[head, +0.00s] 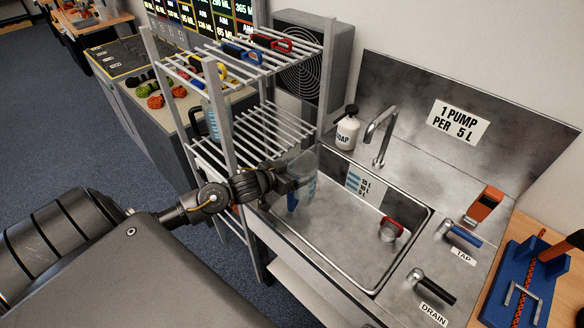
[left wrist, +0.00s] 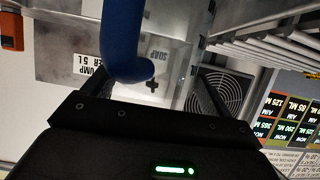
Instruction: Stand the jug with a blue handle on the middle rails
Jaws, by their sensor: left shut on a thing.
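The clear jug with a blue handle (head: 303,168) is in my left gripper (head: 287,183), over the left end of the sink. Its blue handle (head: 292,203) hangs on the near side. In the left wrist view the blue handle (left wrist: 122,40) runs between the fingers, and the clear body (left wrist: 172,72) shows behind it. The jug looks roughly upright in the head view. The middle rails (head: 275,128) of the grey rack are just behind and left of the jug, and their right part looks empty. My right gripper is out of view.
Another clear jug with a dark handle (head: 212,122) stands at the rack's left side.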

